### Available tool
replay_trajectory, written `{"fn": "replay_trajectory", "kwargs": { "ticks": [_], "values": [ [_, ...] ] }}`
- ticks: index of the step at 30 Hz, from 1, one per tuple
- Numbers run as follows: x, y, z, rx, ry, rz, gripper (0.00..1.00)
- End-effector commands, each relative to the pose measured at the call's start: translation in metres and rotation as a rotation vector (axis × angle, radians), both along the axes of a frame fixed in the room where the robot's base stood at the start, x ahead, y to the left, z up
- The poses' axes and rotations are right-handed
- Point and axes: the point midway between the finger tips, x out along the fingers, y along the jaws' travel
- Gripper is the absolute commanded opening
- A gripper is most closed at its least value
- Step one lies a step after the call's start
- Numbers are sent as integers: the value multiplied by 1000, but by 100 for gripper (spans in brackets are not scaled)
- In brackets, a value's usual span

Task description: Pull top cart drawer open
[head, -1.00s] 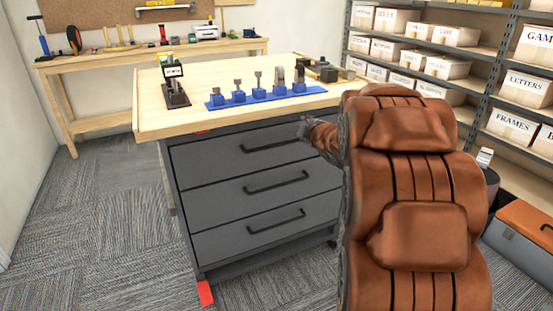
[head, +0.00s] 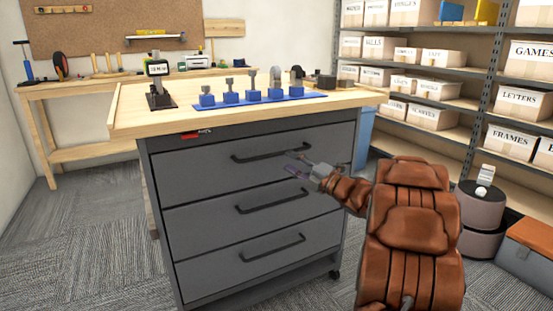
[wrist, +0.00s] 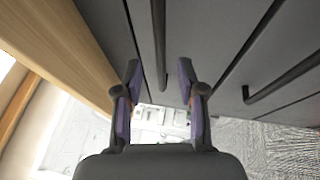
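The grey cart (head: 160,215) has a wooden top and three drawers, all closed. The top drawer (head: 205,163) has a dark bar handle (head: 258,157). My gripper (head: 293,164) is in front of the top drawer, close to the right part of this handle. In the wrist view my gripper (wrist: 159,75) is open, its two fingers apart. The handle (wrist: 159,45) shows in the gap between the fingertips, running along the drawer front. I cannot tell whether they touch. The middle drawer's handle (wrist: 230,55) lies to the right in the wrist view.
A blue tool rack (head: 260,102) and a small black stand (head: 160,100) are on the cart top. A wooden workbench (head: 90,82) is behind on the left. Carpet at left is clear.

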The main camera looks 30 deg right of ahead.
Motion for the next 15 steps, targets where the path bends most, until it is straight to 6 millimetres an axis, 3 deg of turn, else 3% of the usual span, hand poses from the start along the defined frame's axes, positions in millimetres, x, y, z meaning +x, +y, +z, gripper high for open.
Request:
{"fn": "replay_trajectory", "kwargs": {
  "ticks": [15],
  "values": [
    [55,17,9,1,2,-3,39]
  ]
}}
